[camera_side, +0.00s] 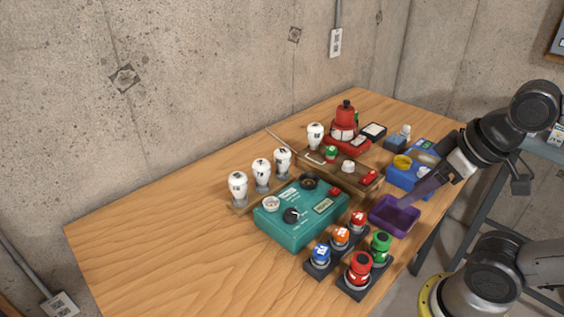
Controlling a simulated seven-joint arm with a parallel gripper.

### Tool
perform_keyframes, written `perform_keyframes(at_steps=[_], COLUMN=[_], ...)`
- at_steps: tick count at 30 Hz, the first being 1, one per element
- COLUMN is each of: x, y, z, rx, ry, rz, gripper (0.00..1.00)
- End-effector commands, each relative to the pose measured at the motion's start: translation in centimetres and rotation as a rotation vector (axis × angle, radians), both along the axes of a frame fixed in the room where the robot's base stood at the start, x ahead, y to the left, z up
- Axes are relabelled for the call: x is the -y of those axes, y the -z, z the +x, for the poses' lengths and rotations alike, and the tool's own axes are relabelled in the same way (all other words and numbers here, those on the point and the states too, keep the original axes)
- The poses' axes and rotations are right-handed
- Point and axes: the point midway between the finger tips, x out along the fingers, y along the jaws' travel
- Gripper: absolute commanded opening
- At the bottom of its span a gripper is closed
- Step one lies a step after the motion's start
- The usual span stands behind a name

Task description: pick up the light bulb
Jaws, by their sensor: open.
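Three white bulb-shaped pieces stand upright in a row on a wooden strip behind the teal box: a left one (237,185), a middle one (261,172) and a right one (282,159). A similar white bulb (315,133) stands farther back, near the red device. I cannot tell which one the task means. My gripper (405,202) is open and points down to the left, at the purple tray (408,226) on the table's right side. It is well to the right of the bulbs. Its fingertips and the tray's inside are hard to make out.
The teal box (287,228) with knobs lies between the bulbs and the coloured push buttons (361,266) in front. A wooden tray (335,176), a red device (346,122) and a blue box (401,178) crowd the back right. The table's left side (150,240) is clear.

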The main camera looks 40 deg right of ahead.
Motion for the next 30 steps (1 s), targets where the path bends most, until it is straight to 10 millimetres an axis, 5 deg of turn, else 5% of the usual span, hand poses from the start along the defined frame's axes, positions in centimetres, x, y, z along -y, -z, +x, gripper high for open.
perform_keyframes(at_steps=[5, 19, 25, 30], x=[0.0, 0.0, 0.0, 0.2], y=[0.0, 0.1, -4.9, -9.6], z=[0.0, -0.4, 1.7, 6.4], rx=[0.0, -0.023, -0.009, -0.048], ry=[0.0, 0.143, 0.477, 0.806], rz=[0.0, 0.074, 0.252, 0.401], gripper=[0.93, 0.93, 0.93, 0.93])
